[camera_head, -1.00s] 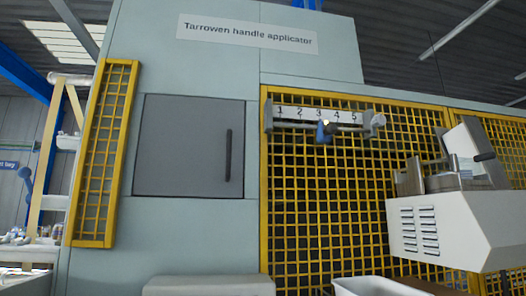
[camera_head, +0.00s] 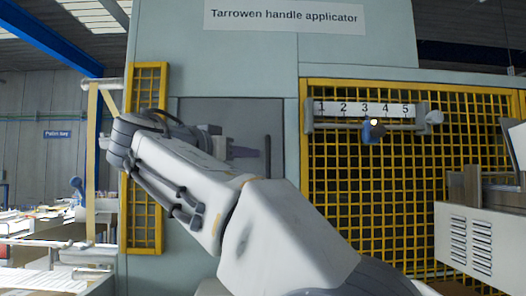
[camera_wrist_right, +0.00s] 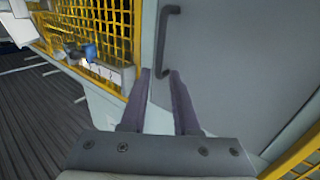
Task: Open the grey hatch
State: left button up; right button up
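The grey hatch (camera_head: 240,112) is flat in the pale machine front and looks shut. My right arm covers much of it. Its dark vertical bar handle (camera_head: 268,158) is on the hatch's right side. My right gripper (camera_head: 249,152) is in front of the hatch, just left of the handle in the head view. In the right wrist view, the two fingers of my right gripper (camera_wrist_right: 160,72) are apart with nothing held. The handle (camera_wrist_right: 165,38) lies ahead, one end near the gap between the fingertips. The hatch (camera_wrist_right: 225,50) fills the right. My left gripper is out of view.
Yellow mesh guards stand left (camera_head: 145,215) and right (camera_head: 360,205) of the hatch. A numbered strip (camera_head: 365,109) with a blue pointer (camera_head: 372,132) is on the right guard. A white vented unit (camera_head: 475,240) juts out at the right.

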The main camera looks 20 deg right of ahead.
aim_at(267, 155)
jog(key=p+x, duration=0.4)
jog(key=x, duration=0.5)
jog(key=shift+d+r, duration=0.15)
jog(key=shift+w+d, duration=0.3)
jog(key=shift+w, duration=0.05)
jog(key=shift+c, duration=0.3)
grip_shut()
dwell(0.6)
